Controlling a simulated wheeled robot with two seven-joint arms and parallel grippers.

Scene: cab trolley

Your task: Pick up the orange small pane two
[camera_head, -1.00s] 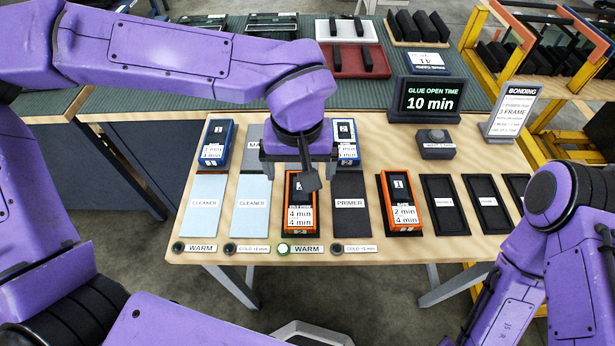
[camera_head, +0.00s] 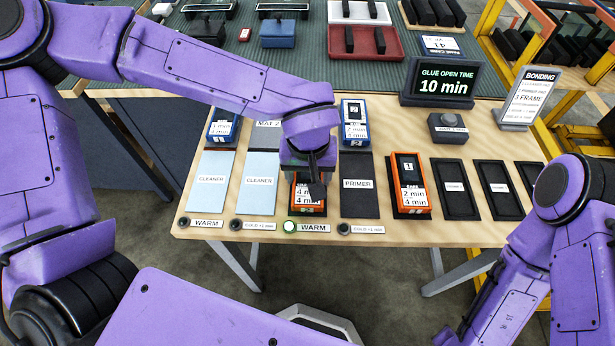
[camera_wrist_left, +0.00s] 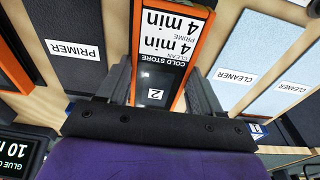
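The orange small pane two (camera_head: 309,207), an orange-edged box with a dark face, a "2" and a "COLD STORE, 4 min, 4 min" label, lies on the wooden table between a cleaner pad and the primer pad. It also shows in the left wrist view (camera_wrist_left: 172,45). My left gripper (camera_head: 314,180) is over its far part and hides that part in the head view. In the left wrist view the two fingers (camera_wrist_left: 160,88) are apart, one on each side of the pane; contact cannot be told. My right arm shows at the right, its gripper out of view.
Another orange pane (camera_head: 409,185) lies to the right, past the primer pad (camera_head: 358,184). The glue-time display (camera_head: 444,84) and a grey button box (camera_head: 447,127) are at the back right. Indicator buttons line the front edge.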

